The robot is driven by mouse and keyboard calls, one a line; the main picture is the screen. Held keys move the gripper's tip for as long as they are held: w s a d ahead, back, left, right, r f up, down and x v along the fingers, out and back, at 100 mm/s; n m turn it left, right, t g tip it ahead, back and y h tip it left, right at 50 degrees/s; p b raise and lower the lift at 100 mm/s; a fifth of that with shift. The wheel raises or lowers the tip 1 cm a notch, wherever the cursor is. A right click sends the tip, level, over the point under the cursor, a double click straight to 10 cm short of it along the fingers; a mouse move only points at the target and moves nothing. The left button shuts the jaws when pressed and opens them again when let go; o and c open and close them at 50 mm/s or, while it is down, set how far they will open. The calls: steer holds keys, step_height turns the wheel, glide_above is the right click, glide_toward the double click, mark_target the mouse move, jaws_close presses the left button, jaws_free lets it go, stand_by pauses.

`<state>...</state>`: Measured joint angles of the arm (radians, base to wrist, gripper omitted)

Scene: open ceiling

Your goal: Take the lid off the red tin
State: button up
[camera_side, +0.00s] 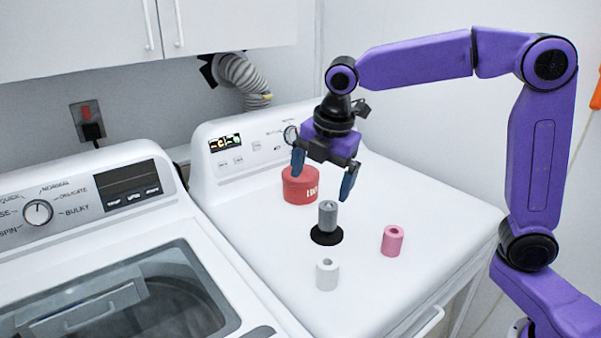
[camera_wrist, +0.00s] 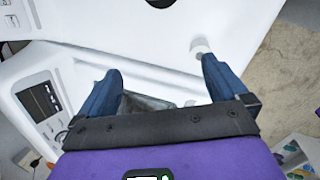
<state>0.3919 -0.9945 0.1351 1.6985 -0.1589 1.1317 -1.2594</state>
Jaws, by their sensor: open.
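The red tin (camera_side: 300,188) is a short, round can with pale lettering on its side. It stands upright on the white machine top, near the control panel, in the side view. Its top looks red and closed, but I cannot make out a separate lid edge. My gripper (camera_side: 322,174) is open and empty, with its blue fingers pointing down. In the side view it overlaps the tin's right edge, and I cannot tell how near it is. In the wrist view my open gripper (camera_wrist: 162,67) has nothing between its fingers, and the tin does not show.
A grey roll (camera_side: 328,214) stands on a black disc (camera_side: 326,237) below my gripper in the picture. A pink roll (camera_side: 392,240) and a white roll (camera_side: 327,274) stand nearby. A washer (camera_side: 120,250) is at left.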

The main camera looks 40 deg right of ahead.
mark_target(310, 175)
steer(key=w+d+r+n+h, duration=0.1)
steer(key=w+d+r+n, duration=0.15)
steer(key=w, duration=0.35)
steer(key=w+d+r+n+t+h, duration=0.1)
steer(key=w+d+n, duration=0.1)
steer(key=w+d, duration=0.3)
steer(key=w+d+r+n, duration=0.2)
steer(key=w+n, duration=0.1)
steer(key=w, duration=0.5)
steer(key=x, duration=1.1)
steer(key=d+x, duration=0.1)
steer(key=x, duration=0.5)
steer(key=shift+d+f, duration=0.1)
steer(key=shift+f, duration=0.1)
